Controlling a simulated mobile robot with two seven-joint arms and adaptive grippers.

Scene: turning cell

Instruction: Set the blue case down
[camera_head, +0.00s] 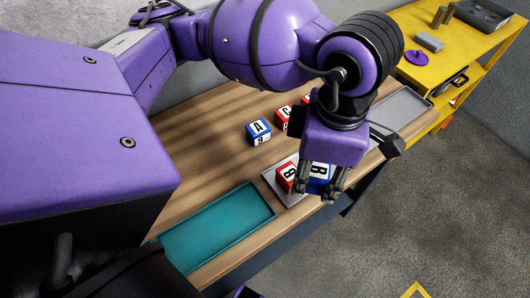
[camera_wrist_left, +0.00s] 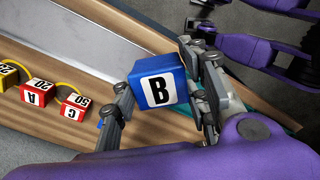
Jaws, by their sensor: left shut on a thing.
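A blue case (camera_head: 320,173) marked B is held between the fingers of my left gripper (camera_head: 319,190). In the left wrist view, the blue case (camera_wrist_left: 156,83) fills the space between both fingers (camera_wrist_left: 165,100), its white B face to the camera. In the head view it is low over the front part of the table, by a small grey plate (camera_head: 270,177); whether it touches the surface is hidden by the gripper. A red case (camera_head: 286,177) marked B is close on its left.
A blue case marked A (camera_head: 258,132) and red cases (camera_head: 283,116) are farther back on the wooden table. An empty teal tray (camera_head: 217,232) lies left of the gripper. A grey tray (camera_head: 402,112) is at the right end. A yellow shelf (camera_head: 490,58) stands beyond.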

